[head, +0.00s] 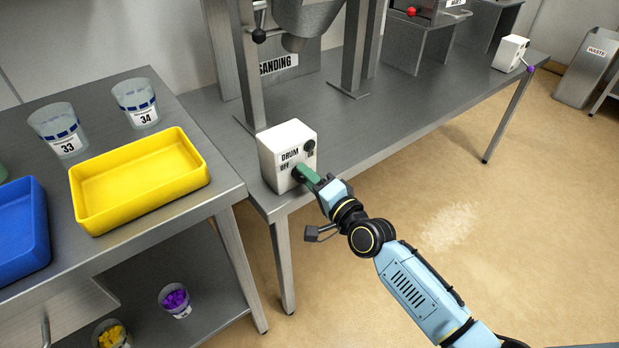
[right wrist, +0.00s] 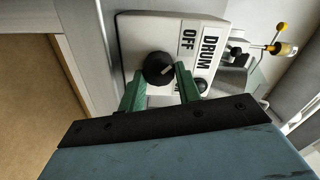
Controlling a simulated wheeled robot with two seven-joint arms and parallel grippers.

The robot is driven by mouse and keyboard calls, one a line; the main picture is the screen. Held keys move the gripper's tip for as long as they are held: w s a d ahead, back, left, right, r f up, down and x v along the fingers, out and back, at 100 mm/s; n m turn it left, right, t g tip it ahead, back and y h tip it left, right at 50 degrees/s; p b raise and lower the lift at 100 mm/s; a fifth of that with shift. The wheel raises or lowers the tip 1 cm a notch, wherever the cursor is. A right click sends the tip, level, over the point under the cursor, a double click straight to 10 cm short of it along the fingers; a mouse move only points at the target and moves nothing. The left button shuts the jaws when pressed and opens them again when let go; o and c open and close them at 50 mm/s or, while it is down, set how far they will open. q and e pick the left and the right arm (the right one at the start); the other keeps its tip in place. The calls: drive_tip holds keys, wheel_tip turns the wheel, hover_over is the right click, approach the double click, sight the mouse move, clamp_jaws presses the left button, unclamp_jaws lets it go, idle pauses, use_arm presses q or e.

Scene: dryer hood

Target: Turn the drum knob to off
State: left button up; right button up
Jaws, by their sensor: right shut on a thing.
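The white drum box (head: 285,143) stands at the near left corner of the grey bench. Its face carries the words DRUM, OFF and a partly hidden ON. The round black drum knob (right wrist: 156,67) sits below the lettering, with a pale line on it. My right gripper (head: 304,174) reaches the knob from the front. In the right wrist view its green fingers (right wrist: 160,84) are on either side of the knob, shut on it. The pale line's exact setting against OFF and ON is hard to tell. My left gripper is not in view.
A dark round button (head: 309,146) is on the box face beside the knob. A yellow tray (head: 140,180) and labelled cups (head: 137,103) stand on the table at left. A metal frame with a SANDING sign (head: 278,65) rises behind the box.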

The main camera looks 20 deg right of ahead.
drive_tip(key=o, duration=1)
drive_tip(key=shift+c, duration=0.2)
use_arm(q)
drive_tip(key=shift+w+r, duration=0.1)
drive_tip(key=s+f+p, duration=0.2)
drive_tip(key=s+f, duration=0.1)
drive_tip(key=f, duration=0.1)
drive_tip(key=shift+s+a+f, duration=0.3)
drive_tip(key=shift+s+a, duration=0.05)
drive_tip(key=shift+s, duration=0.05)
use_arm(e)
drive_tip(key=v, duration=1.3)
drive_tip(key=shift+s, duration=0.2)
drive_tip(key=shift+r, duration=0.15)
